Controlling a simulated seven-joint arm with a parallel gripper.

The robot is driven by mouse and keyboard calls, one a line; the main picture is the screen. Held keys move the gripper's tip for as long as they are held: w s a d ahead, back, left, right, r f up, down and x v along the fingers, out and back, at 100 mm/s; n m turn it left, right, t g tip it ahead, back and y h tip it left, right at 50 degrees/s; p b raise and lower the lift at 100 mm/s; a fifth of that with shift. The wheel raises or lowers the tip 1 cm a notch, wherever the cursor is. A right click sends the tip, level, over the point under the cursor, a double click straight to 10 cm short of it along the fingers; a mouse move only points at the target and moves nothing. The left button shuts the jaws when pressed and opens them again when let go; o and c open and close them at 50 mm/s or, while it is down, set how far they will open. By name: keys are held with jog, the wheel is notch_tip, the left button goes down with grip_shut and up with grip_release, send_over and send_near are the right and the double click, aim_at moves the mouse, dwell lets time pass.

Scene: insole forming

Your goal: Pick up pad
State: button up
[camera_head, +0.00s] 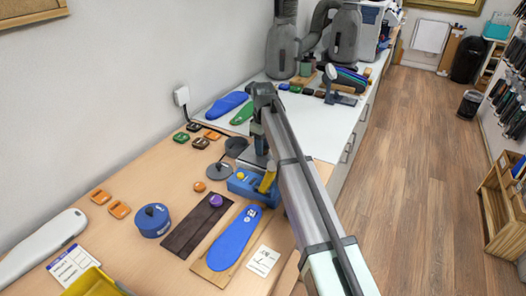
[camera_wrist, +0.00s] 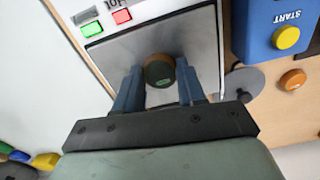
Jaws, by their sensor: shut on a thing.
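In the wrist view, my gripper (camera_wrist: 157,78) has its two blue fingers on either side of a small round pad (camera_wrist: 158,70). The pad has a dark top with a green mark and a brown side. It sits between the fingertips, above or on a grey plate (camera_wrist: 205,45); I cannot tell whether it touches the plate. In the head view, my gripper (camera_head: 257,158) points down behind the blue box, and the pad in it is hidden there.
A blue box with a yellow START button (camera_wrist: 285,37) stands beside the plate. A dark disc (camera_wrist: 244,80) and an orange disc (camera_wrist: 292,79) lie near it. A blue insole (camera_head: 234,238), a purple knob (camera_head: 215,200) and a blue round container (camera_head: 152,220) are in front.

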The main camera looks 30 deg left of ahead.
jog(key=shift+c, duration=0.7)
jog(key=shift+r, duration=0.1)
notch_tip(320, 180, up, 10)
jog(key=w+a+f, duration=0.1)
jog(key=a+f, duration=0.4)
jog(key=a, duration=0.5)
jog(key=shift+w+a+f, duration=0.1)
jog(key=shift+a+f, duration=0.1)
jog(key=shift+f, duration=1.3)
jog(key=shift+w+a+f, duration=0.1)
jog(key=shift+a+f, duration=0.05)
jog(key=shift+f, duration=1.35)
